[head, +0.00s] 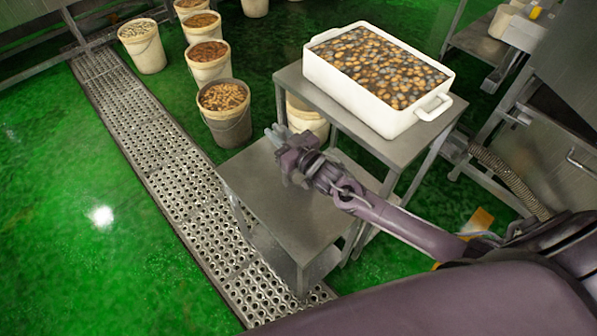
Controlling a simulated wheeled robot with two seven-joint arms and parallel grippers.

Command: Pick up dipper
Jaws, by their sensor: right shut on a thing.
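My right gripper (283,143) reaches in from the lower right, above the far edge of the lower steel table (290,205). It is shut on a small pale grey thing, apparently the dipper (274,132), of which only a little shows at the fingertips. The rest of its shape is too small or hidden to make out. My left gripper is not in view.
A white tub (398,122) full of brown and grey pieces stands on the higher steel table (345,128). A perforated drain strip (150,150) runs left of the tables.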

